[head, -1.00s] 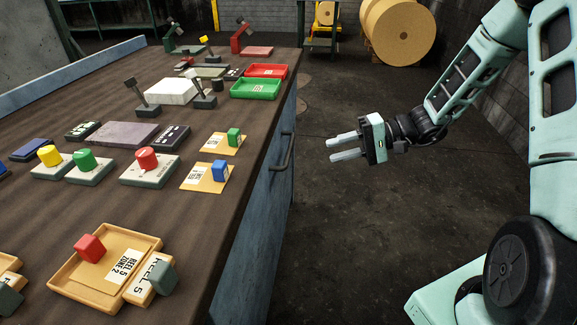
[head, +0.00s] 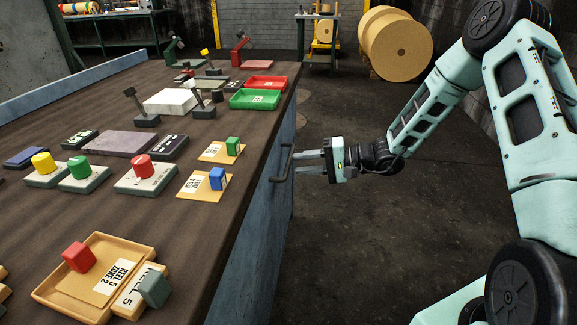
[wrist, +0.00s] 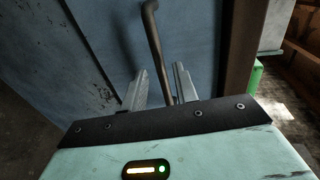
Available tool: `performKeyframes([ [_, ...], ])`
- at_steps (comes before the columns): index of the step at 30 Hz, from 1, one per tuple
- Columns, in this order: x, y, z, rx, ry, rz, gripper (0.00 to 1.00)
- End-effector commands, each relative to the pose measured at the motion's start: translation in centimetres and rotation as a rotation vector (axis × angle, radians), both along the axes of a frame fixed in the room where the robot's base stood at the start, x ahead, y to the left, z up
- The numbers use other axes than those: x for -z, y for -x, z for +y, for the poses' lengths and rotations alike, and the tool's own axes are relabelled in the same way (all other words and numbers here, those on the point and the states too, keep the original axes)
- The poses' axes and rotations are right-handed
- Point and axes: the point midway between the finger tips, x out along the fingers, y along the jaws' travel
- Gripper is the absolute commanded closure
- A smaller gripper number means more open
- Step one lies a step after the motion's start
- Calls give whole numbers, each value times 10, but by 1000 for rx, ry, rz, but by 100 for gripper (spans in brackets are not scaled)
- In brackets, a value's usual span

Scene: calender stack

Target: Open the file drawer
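The file drawer's front is a blue-grey metal face (head: 262,215) on the right side of the bench, and it fills much of the wrist view (wrist: 95,45). Its dark bar handle (head: 283,166) stands out from the face. I see no clear opening around the drawer. My gripper (head: 296,163) is at the handle, with its fingers pointing left toward the face. In the wrist view the handle (wrist: 156,45) runs between the two spread fingers, with gaps showing on both sides. The gripper is open; contact with the handle cannot be told.
The bench top (head: 60,215) holds trays, coloured knobs, blocks and cards. A green tray (head: 255,100) lies near its right edge. The floor (head: 350,240) right of the bench is clear. Large rolls (head: 395,45) and a small stand (head: 318,40) are at the back.

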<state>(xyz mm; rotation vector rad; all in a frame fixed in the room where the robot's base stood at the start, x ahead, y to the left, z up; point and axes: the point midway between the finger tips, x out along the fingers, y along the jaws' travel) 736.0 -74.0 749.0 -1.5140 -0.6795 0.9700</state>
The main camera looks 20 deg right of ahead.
Motion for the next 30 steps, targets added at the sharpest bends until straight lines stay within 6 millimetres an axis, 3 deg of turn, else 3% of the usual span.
performKeyframes([
  [3,5,-10,18,-2,-1,1,71],
  [9,8,-20,35,-1,0,0,71],
  [20,9,-22,38,0,0,1,71],
  [23,9,-22,38,0,0,1,96],
  [24,9,-22,38,0,0,0,100],
  [30,9,-21,37,1,0,1,100],
])
